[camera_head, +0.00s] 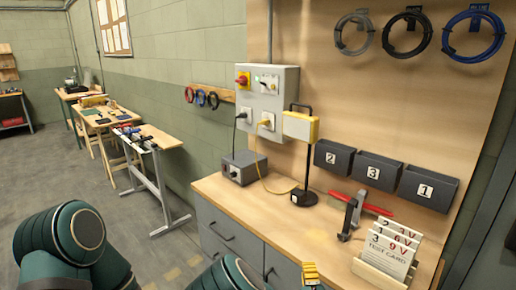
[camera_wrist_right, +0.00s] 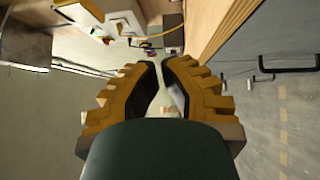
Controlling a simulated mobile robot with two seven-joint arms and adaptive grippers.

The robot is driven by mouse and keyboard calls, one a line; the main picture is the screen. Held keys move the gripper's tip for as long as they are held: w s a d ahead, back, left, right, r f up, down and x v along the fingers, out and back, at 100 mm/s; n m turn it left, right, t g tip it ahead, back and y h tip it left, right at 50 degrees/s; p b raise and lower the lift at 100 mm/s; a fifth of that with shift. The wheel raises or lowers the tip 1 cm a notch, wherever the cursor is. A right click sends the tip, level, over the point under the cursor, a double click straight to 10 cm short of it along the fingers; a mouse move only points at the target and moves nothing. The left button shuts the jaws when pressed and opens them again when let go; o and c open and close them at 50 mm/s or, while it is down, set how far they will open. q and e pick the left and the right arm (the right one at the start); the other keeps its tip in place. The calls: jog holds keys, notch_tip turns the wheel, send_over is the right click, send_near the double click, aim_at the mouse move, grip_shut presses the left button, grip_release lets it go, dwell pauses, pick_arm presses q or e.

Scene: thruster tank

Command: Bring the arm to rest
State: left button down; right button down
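My right gripper (camera_head: 310,272) shows at the bottom of the head view, in front of the workbench drawers; only its yellow ridged part and a bit of arm show. In the right wrist view the two yellow fingers (camera_wrist_right: 160,68) stand close together with a narrow gap between them. I see nothing held there; the floor shows through the gap. My left arm (camera_head: 62,235) shows at the lower left of the head view as dark green rounded links. Its gripper is outside the picture.
The wooden workbench (camera_head: 255,203) carries a grey box (camera_head: 243,168), a black stand, a red-handled clamp-like tool (camera_head: 352,215) and a test card rack (camera_head: 378,277). Bins (camera_head: 378,172) and cable coils hang above. A narrow table (camera_head: 150,138) stands left. Floor between is clear.

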jog(key=s+d+f+m+g+h, duration=0.1)
jog(key=s+d+f+m+g, duration=0.2)
jog(key=s+f+m+g, duration=0.4)
jog(key=s+d+f+m+g+h, duration=0.2)
jog(key=s+f+m, duration=0.2)
jog(key=f, duration=0.5)
jog(key=s+a+m+g+y, duration=0.7)
jog(key=s+a+m+g, duration=0.1)
jog(key=s, duration=0.5)
jog(key=shift+s+a+m, duration=0.4)
jog(key=shift+a+m, duration=0.2)
jog(key=shift+f, duration=0.1)
